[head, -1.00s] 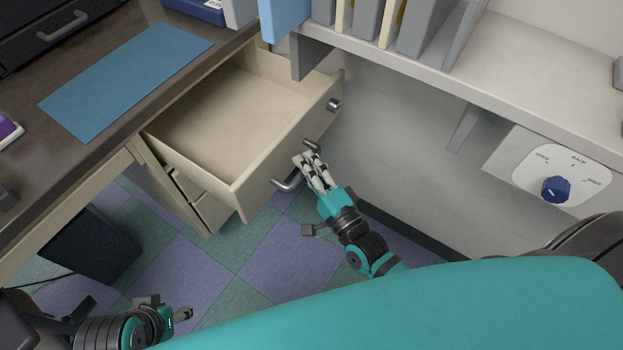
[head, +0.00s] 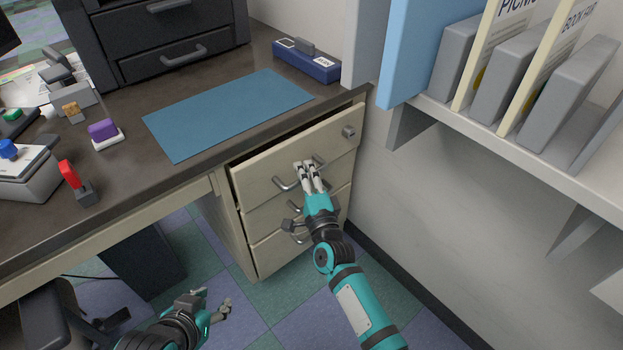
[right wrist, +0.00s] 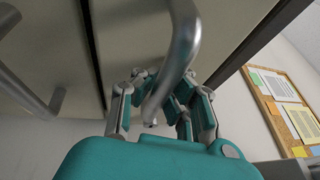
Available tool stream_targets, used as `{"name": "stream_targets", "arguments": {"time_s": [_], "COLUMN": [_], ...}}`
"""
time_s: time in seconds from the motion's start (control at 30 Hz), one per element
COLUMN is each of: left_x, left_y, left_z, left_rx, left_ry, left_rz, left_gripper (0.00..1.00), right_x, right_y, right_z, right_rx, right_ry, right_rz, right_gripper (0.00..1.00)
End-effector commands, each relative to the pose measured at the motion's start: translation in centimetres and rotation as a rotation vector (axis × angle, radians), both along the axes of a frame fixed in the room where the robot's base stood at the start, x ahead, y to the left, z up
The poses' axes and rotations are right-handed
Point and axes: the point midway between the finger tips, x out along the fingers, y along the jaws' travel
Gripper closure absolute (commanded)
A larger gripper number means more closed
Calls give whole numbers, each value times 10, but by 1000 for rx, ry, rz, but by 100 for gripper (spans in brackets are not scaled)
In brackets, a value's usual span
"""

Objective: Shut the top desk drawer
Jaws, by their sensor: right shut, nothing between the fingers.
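The top desk drawer (head: 265,172) is a cream front with a grey bar handle (head: 286,184) and a small lock at its upper right. It stands slightly open, with a narrow dark gap under the desk top. My right gripper (head: 308,170) is shut and empty, its fingertips at the drawer front by the handle. The right wrist view shows the gripper fingers (right wrist: 160,100) close behind a curved metal handle (right wrist: 178,50); whether they touch it I cannot tell. My left gripper (head: 212,300) is low at the bottom left, its fingers apart and empty, away from the drawer.
Two lower drawers (head: 270,255) with bar handles look shut. The desk top (head: 130,190) bears a blue mat (head: 225,112), stamps and a black drawer unit (head: 165,40). A wall shelf (head: 455,120) with binders is on the right. A dark bin (head: 140,275) stands under the desk.

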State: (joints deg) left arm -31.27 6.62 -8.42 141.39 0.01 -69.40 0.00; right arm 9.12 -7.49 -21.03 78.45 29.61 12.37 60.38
Motion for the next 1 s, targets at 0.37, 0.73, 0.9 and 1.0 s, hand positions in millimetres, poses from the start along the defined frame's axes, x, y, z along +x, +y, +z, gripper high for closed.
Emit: {"name": "stream_targets", "arguments": {"time_s": [0.37,0.73,0.9,1.0], "left_x": [2,2,1,2], "left_y": [-1,-1,0,0], "left_z": [0,1,1,1], "left_rx": [-1,-1,-1,1], "left_ry": [-10,-9,-9,-9], "left_rz": [-1,-1,-1,-2], "left_gripper": [63,63,63,63], "right_x": [0,0,0,-2], "right_y": [0,0,0,-1], "right_z": [-9,-6,-4,-4], "right_rx": [-4,-3,-2,-2], "right_ry": [18,11,7,7], "right_rz": [1,0,0,0], "right_gripper": [100,62,62,62]}}
